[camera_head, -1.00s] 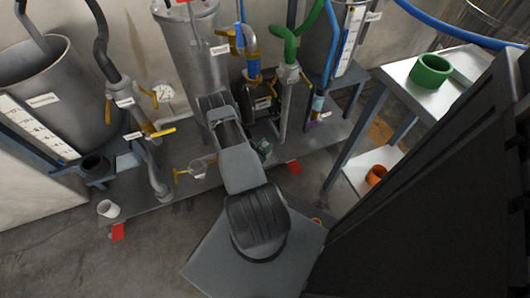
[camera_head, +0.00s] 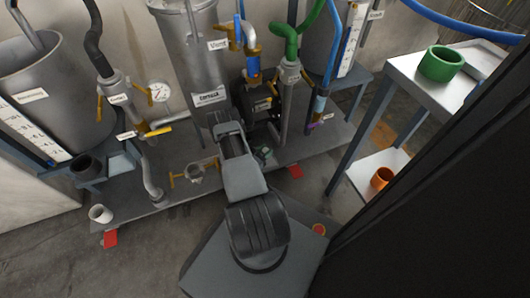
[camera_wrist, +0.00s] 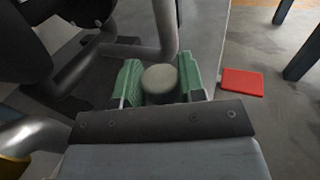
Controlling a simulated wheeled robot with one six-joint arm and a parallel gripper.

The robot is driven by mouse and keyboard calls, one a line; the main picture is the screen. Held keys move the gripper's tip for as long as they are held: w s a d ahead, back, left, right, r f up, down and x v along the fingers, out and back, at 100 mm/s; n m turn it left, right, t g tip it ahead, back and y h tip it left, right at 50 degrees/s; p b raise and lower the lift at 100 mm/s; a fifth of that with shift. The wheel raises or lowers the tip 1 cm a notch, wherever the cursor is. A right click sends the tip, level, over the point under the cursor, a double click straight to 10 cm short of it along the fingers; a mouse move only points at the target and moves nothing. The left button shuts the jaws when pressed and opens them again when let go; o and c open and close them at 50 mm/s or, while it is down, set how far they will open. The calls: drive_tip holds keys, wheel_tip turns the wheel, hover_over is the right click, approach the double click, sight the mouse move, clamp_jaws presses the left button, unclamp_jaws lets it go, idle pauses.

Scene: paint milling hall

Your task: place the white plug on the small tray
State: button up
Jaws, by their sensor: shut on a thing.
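My gripper (camera_wrist: 160,82) has green fingertips and is shut on a pale, round-topped piece (camera_wrist: 159,79), which looks like the white plug, greyish in shade. Its lower part is hidden. In the head view my gripper (camera_head: 264,154) is small and partly behind my arm, above the dark floor plate by the pipes, and the plug cannot be made out there. A small flat blue-grey surface (camera_head: 121,163) beside a black cup at the left may be the small tray; I cannot tell for sure.
A white cup (camera_head: 100,214) and the black cup (camera_head: 87,166) stand at the left. A green ring (camera_head: 441,64) is on the right table (camera_head: 404,68), an orange cup (camera_head: 382,178) on its lower shelf. Pipes and valves crowd the middle. Open floor lies at the front left.

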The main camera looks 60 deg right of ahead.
drive_tip(key=o, duration=1)
drive_tip(key=shift+f, duration=0.1)
drive_tip(key=shift+a+r, duration=0.15)
drive_tip(key=shift+r, duration=0.05)
drive_tip(key=p+v, duration=0.3)
drive_tip(key=v, duration=0.8)
drive_tip(key=shift+a+p, duration=0.35)
drive_tip(key=shift+p, duration=0.05)
drive_tip(key=shift+w, duration=0.1)
